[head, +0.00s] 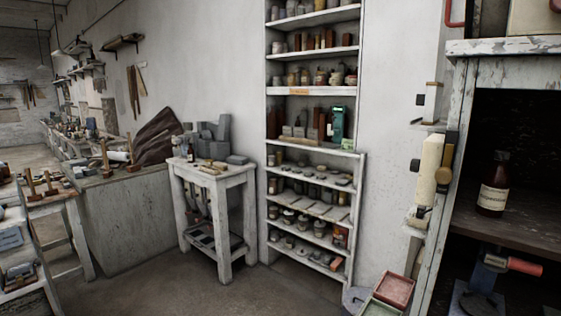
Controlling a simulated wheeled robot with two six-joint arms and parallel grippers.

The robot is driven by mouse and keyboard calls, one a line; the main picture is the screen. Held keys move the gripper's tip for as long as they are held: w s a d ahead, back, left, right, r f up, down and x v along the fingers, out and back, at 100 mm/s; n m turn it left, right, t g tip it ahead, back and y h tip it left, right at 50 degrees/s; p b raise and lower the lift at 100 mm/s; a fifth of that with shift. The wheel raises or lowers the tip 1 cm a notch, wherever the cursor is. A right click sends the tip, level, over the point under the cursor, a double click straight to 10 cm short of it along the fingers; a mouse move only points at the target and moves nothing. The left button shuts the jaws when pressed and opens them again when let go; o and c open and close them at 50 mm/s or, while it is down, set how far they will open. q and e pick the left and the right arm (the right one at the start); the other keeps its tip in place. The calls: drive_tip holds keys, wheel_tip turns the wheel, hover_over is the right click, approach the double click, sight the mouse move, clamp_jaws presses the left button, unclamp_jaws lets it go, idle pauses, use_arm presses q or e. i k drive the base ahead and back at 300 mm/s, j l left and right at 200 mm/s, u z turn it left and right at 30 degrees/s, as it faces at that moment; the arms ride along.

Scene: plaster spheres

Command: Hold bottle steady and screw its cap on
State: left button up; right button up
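A brown bottle with a pale label (492,196) stands upright on a dark shelf in the cabinet at the right of the head view. Its top is dark reddish brown, and I cannot tell whether that is a cap or the bare neck. A smaller dark bottle (190,154) stands on the white worktable, left of the middle. It is too small to tell whether it is capped. No loose cap can be made out. Neither of my grippers shows in this view.
A white worktable (214,178) with grey blocks stands left of a tall shelf rack (315,152) full of jars. The cabinet's worn frame (452,130) borders the bottle's shelf. A red tray (394,290) sits low at the right. Bare floor (170,285) lies in front.

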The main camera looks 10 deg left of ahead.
sight(191, 155)
drive_tip(key=i+j, duration=0.5)
drive_tip(key=j, duration=0.25)
drive_tip(key=i+j+z, duration=0.1)
drive_tip(key=i+j, duration=0.4)
drive_tip(key=j, duration=0.25)
drive_tip(key=i+j, duration=0.25)
drive_tip(key=j, duration=0.15)
drive_tip(key=i+j, duration=0.25)
drive_tip(key=i+j+z, duration=0.15)
drive_tip(key=j, duration=0.25)
drive_tip(key=i+j, duration=0.3)
drive_tip(key=i+j+z, duration=0.15)
drive_tip(key=j, duration=0.25)
drive_tip(key=i+j, duration=0.3)
drive_tip(key=i+j+z, duration=0.15)
drive_tip(key=j, duration=0.3)
drive_tip(key=i+j, duration=0.25)
drive_tip(key=j, duration=0.15)
drive_tip(key=i+j+z, duration=0.15)
drive_tip(key=j, duration=0.85)
drive_tip(key=j+z, duration=0.1)
drive_tip(key=j, duration=0.5)
drive_tip(key=k+j, duration=0.15)
drive_tip(key=j, duration=0.45)
drive_tip(key=j+z, duration=0.1)
drive_tip(key=j, duration=0.5)
drive_tip(key=k+j, duration=0.1)
drive_tip(key=j, duration=0.5)
drive_tip(key=k+j+z, duration=0.1)
drive_tip(key=j, duration=0.5)
